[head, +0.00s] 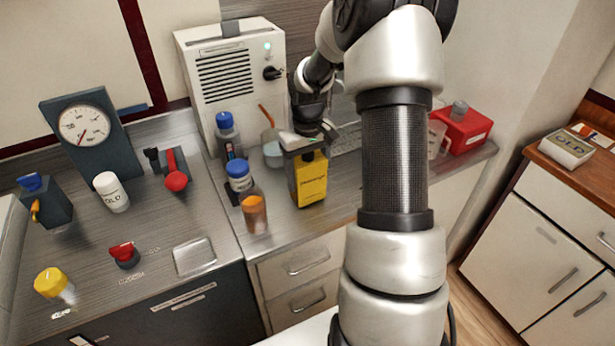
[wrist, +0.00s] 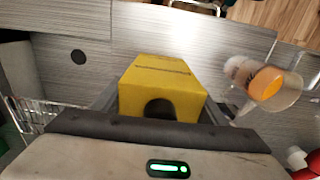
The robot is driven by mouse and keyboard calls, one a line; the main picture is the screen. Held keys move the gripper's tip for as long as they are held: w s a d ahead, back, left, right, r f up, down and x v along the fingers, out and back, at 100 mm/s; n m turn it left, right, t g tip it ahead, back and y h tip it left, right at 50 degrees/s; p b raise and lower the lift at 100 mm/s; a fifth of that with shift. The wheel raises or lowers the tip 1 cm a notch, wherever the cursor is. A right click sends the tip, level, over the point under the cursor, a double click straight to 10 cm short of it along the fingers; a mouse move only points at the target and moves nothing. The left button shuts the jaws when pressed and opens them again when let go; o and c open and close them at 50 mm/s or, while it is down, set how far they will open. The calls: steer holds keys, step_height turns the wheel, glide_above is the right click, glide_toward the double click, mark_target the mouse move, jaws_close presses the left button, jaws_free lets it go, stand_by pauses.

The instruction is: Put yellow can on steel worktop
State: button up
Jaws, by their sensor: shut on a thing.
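The yellow can (head: 312,181) is a boxy, upright yellow container with dark lettering and a dark top. In the head view it is at the steel worktop (head: 342,186), near the front edge; I cannot tell whether its base touches the surface. My gripper (head: 304,147) is above it, shut on its upper part. In the wrist view the yellow can (wrist: 163,80) sits between the fingers of my gripper (wrist: 160,108), and a dark arched gap shows at its near side. The fingertips are mostly hidden.
An orange-capped jar (head: 254,213) and blue-capped bottles (head: 239,177) stand left of the can. A glass beaker (head: 273,152) is behind it. A white vented box (head: 231,75) stands at the back, and a red container (head: 463,130) at the right. The worktop is bare right of the can.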

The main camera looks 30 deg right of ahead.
steer(key=shift+w+f, duration=0.1)
steer(key=shift+f, duration=0.05)
steer(key=shift+f, duration=0.1)
steer(key=shift+f, duration=0.15)
steer(key=o, duration=1.7)
step_height(320, 180, up, 12)
steer(key=shift+r+p, duration=0.2)
steer(key=shift+p, duration=0.2)
